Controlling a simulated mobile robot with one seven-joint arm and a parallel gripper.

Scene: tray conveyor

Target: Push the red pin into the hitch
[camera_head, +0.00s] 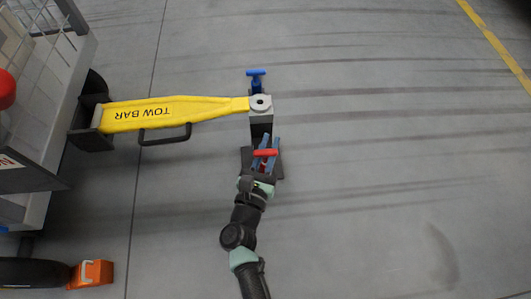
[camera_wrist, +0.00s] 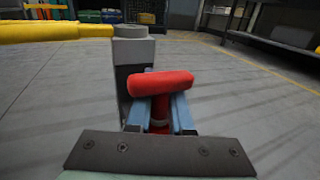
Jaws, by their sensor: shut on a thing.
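The red pin (camera_head: 265,153) has a T-shaped red handle, and it also shows in the wrist view (camera_wrist: 161,83). My gripper (camera_head: 265,146) is shut on the red pin below its handle; its blue fingers (camera_wrist: 160,114) lie on both sides of the shaft. The grey hitch (camera_head: 261,124) stands just beyond the gripper, and its block fills the middle of the wrist view (camera_wrist: 134,57). The ring end of the yellow tow bar (camera_head: 175,112) sits on top of the hitch. The pin is beside the hitch, on my side; its lower tip is hidden.
A blue T-handle (camera_head: 256,74) stands at the far side of the hitch. A cart (camera_head: 38,125) with the tow bar fixed to it is at the left. An orange chock (camera_head: 91,274) lies by a wheel at lower left. The floor to the right is clear.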

